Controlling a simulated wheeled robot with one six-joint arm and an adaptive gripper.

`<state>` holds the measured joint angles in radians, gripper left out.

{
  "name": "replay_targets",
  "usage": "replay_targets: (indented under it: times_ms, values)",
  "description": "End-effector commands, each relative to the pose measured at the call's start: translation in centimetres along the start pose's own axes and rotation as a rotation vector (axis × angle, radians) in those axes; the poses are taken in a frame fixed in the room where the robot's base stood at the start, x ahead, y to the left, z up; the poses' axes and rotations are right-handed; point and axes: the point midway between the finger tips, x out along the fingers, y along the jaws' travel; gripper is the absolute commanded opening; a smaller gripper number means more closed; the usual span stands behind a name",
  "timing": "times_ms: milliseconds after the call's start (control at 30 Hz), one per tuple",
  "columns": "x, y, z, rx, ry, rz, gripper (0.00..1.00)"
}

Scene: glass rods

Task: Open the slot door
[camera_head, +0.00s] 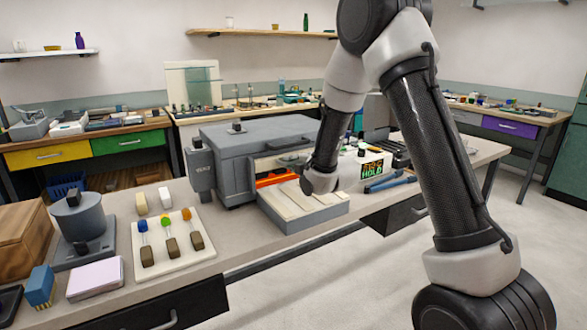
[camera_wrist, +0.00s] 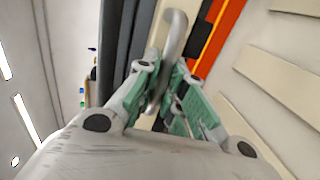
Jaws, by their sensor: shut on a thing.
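A grey box-shaped furnace (camera_head: 255,135) stands on the bench with a long slot in its front. An orange glow (camera_head: 275,179) shows in the slot, and it shows as an orange strip in the wrist view (camera_wrist: 222,35). In the wrist view, my gripper (camera_wrist: 166,88) has its green fingers closed around a curved metal handle (camera_wrist: 175,35) beside the dark edge of the slot. In the head view, my wrist hides the fingertips and this handle. How far the slot door stands open is hard to tell.
A pale slatted block (camera_head: 305,204) lies before the slot. A tray with coloured-tipped tools (camera_head: 172,267), a grey cylinder (camera_head: 79,215) and a wooden box (camera_head: 22,240) stand to the left.

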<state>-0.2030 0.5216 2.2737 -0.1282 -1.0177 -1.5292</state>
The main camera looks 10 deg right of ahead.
Motion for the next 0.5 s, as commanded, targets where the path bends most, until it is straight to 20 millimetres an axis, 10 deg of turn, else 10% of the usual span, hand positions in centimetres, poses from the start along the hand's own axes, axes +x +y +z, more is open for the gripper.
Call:
replay_targets:
  times_ms: [100, 233, 500]
  values:
    - [0.00, -0.02, 0.01, 0.000, 0.000, 0.000, 0.00]
    - [0.00, -0.05, 0.00, 0.000, 0.000, 0.000, 0.33]
    - [0.00, -0.08, 0.00, 0.000, 0.000, -0.001, 0.34]
